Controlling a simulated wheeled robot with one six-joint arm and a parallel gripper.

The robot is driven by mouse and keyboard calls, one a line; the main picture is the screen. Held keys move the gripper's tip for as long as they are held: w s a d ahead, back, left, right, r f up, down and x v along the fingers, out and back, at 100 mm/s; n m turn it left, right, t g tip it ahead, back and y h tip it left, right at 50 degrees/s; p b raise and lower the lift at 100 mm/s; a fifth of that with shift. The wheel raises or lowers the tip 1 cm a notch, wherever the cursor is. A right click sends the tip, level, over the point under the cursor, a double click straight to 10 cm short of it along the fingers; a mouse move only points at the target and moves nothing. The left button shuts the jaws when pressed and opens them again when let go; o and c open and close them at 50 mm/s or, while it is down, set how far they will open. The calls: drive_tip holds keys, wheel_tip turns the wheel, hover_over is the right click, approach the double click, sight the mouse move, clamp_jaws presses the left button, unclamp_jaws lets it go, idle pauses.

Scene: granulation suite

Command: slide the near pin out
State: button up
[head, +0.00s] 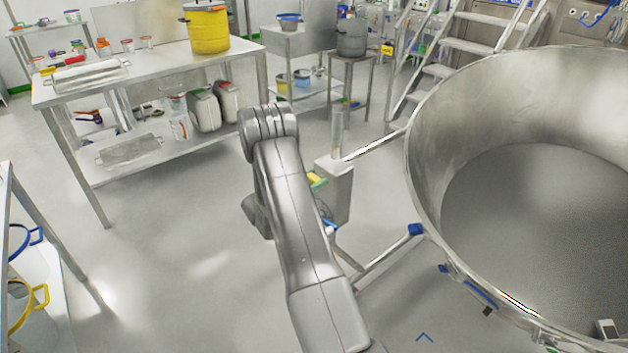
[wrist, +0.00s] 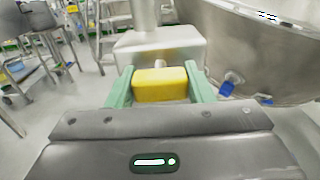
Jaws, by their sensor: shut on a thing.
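The near pin has a yellow block-shaped head (wrist: 160,84), seen in the wrist view between my two green fingers. My gripper (wrist: 160,86) is shut on this head, with one finger at each side. A short pale piece behind the head points towards a grey metal box (wrist: 160,48); how deep the pin sits in it I cannot tell. In the head view the box (head: 338,188) stands left of the big steel bowl, and a bit of the yellow head (head: 315,181) shows beside my arm. My arm hides most of the gripper there.
The big steel bowl (head: 412,150) fills the right side, with blue clamps (head: 416,230) on its rim and supports. A steel table (head: 150,72) with a yellow pot (head: 207,28) stands at the back left. Steps (head: 468,45) rise behind.

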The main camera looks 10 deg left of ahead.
drive_tip(key=b+v, duration=0.1)
drive_tip(key=v, duration=0.1)
drive_tip(key=shift+s+a, duration=0.25)
drive_tip(key=o, duration=1.4)
drive_tip(key=shift+s+a, duration=0.1)
drive_tip(key=v, duration=1.3)
drive_tip(key=shift+s+a+b, duration=0.15)
drive_tip(key=shift+s+b, duration=0.1)
drive_tip(key=shift+b, duration=0.05)
drive_tip(key=shift+p+x, duration=0.7)
drive_tip(key=shift+x, duration=7.1)
